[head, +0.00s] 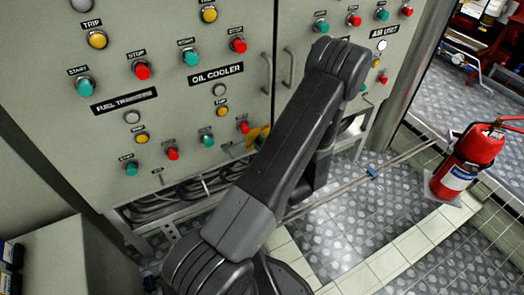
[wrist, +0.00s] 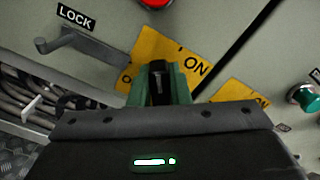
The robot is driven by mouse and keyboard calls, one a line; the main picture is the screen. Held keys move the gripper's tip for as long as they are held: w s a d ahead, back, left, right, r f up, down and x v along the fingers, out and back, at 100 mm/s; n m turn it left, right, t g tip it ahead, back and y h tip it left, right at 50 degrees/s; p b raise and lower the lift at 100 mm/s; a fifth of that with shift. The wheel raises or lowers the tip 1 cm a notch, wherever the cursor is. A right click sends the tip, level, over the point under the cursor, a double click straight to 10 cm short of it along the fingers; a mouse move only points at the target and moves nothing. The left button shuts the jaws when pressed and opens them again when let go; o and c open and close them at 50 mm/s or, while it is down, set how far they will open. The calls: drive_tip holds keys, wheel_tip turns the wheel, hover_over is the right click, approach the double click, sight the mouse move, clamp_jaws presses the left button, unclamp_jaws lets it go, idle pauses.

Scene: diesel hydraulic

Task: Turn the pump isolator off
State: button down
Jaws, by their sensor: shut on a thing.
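In the wrist view my gripper (wrist: 158,76) is shut, its green fingers on either side of a black pump isolator handle (wrist: 157,90). The handle stands in front of a yellow plate (wrist: 183,50). "ON" is printed at the plate's upper right, and a partly covered word starting with "O" shows at its left. Which word the handle points to I cannot tell. In the head view a yellow plate (head: 257,135) shows at the cabinet's lower edge beside my arm. My arm hides the gripper and the handle there.
A grey lever (wrist: 78,43) under a "LOCK" label sticks out left of the plate. A second yellow "ON" plate (wrist: 238,95) and a green button (wrist: 303,95) are at right. Cables (head: 195,188) run below the cabinet. A red extinguisher (head: 467,165) stands at right on open floor.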

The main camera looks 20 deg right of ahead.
drive_tip(key=shift+a+f+n+b, duration=0.15)
drive_tip(key=shift+f+n+b, duration=0.15)
drive_tip(key=shift+n+b, duration=1.75)
drive_tip(key=shift+a+f+n+b, duration=0.15)
drive_tip(key=shift+f+n+b, duration=0.1)
drive_tip(key=shift+n+b, duration=1.75)
drive_tip(key=shift+a+f+n+b, duration=0.15)
drive_tip(key=shift+f+n+b, duration=0.15)
drive_tip(key=shift+n+b, duration=1.75)
drive_tip(key=shift+m+b, duration=0.4)
drive_tip(key=shift+b, duration=0.25)
drive_tip(key=c, duration=1.4)
unclamp_jaws()
drive_tip(key=shift+o, duration=0.2)
drive_tip(key=shift+s, duration=0.1)
